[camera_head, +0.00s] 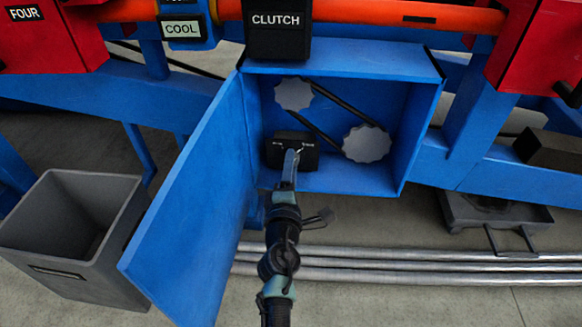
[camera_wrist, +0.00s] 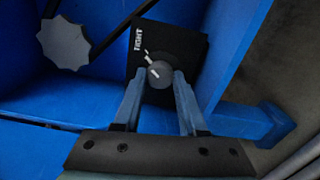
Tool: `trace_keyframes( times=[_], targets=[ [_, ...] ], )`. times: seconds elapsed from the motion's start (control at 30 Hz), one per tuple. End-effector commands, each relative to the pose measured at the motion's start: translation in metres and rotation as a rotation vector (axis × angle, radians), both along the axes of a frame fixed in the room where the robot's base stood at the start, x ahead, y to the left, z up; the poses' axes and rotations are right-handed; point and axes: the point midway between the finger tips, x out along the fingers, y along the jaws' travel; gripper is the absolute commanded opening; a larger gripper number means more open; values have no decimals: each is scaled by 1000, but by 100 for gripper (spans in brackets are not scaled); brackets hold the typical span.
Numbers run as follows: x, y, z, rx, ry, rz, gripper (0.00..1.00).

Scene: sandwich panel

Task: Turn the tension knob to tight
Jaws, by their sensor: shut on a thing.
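The tension knob (camera_wrist: 160,75) is a small dark round knob with a white pointer line, on a black panel box (camera_wrist: 185,50). The white lettering TIGHT (camera_wrist: 138,40) is at the upper left of the box in the wrist view. The pointer leans up and left, toward the lower end of that word. My gripper (camera_wrist: 158,84) is shut on the knob, one finger on each side. In the head view, the black box (camera_head: 274,152) sits low inside the blue housing, and my gripper (camera_head: 291,157) covers the knob.
The housing door (camera_head: 190,200) stands open to the left of my arm. Two grey toothed pulleys (camera_head: 366,144) with a dark belt are beside the box. A grey bin (camera_head: 75,215) stands at the left, and metal pipes (camera_head: 400,265) lie on the floor.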

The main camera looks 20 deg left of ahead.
Motion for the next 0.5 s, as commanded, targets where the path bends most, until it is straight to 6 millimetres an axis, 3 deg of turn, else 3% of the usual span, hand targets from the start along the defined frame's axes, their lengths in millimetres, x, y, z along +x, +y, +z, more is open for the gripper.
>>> trace_keyframes(
  times=[0.5],
  targets=[
    [0, 0, 0, 140, 41, 0, 0]
  ],
)
